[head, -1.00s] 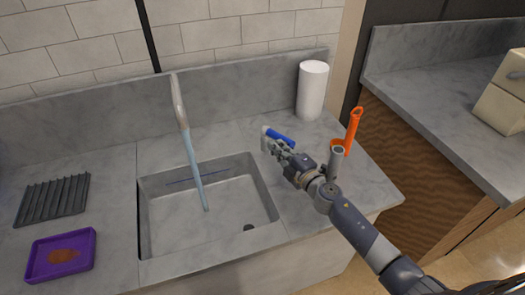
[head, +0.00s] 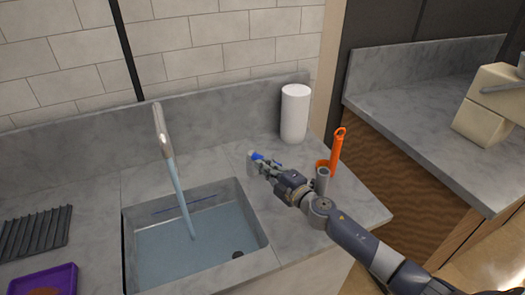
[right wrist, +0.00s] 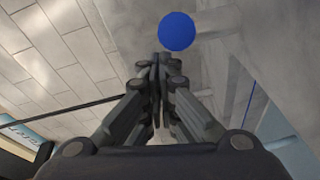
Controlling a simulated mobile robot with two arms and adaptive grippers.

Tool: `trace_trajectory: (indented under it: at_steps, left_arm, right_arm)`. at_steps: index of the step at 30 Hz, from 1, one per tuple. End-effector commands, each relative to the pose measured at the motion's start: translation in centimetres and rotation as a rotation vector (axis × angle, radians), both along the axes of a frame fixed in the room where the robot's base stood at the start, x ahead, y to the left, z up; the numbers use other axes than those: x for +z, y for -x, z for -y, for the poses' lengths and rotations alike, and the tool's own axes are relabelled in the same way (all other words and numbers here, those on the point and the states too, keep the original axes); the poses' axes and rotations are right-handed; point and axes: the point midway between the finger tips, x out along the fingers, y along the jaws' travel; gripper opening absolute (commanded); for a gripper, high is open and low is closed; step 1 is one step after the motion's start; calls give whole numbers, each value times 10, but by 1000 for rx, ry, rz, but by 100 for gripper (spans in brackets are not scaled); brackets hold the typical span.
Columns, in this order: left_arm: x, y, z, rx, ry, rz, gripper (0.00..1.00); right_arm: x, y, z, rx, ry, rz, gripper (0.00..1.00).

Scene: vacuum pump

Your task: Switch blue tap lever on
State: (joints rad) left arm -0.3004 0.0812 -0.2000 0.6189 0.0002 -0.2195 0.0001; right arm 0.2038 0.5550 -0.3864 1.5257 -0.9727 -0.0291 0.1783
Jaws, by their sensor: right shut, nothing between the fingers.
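The blue tap lever (head: 257,156) sits on a short grey base on the counter, right of the sink. My right gripper (head: 259,168) is shut and empty beside it, its fingers partly hiding it. In the right wrist view, the lever shows as a blue round end (right wrist: 177,32) just beyond the shut fingertips (right wrist: 160,62); I cannot tell whether they touch. The metal tap (head: 162,130) has a stream of water (head: 180,195) running into the sink (head: 264,240), where water covers the floor. My left gripper is not in view.
A white cylinder (head: 294,115) stands at the back of the counter. An orange upright handle (head: 337,150) stands behind my right arm. A dark ridged rack (head: 38,232) and a purple tray (head: 40,284) lie left of the sink. A second counter (head: 410,110) is at right.

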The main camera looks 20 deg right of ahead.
Motion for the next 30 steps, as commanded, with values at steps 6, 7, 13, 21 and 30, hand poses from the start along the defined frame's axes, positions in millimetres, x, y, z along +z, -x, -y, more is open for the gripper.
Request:
trace_trajectory:
  at_steps: [6, 7, 13, 21, 30]
  left_arm:
    - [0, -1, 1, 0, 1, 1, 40]
    - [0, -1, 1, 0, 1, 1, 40]
    - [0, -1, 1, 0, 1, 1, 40]
    - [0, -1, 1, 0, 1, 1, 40]
    - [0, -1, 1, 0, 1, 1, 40]
  right_arm:
    - [29, 0, 1, 2, 5, 3, 0]
    - [31, 1, 1, 2, 5, 0, 0]
    - [60, 0, 1, 1, 2, 2, 0]
    - [77, 1, 0, 0, 1, -3, 0]
    - [78, 1, 0, -1, -1, -3, 0]
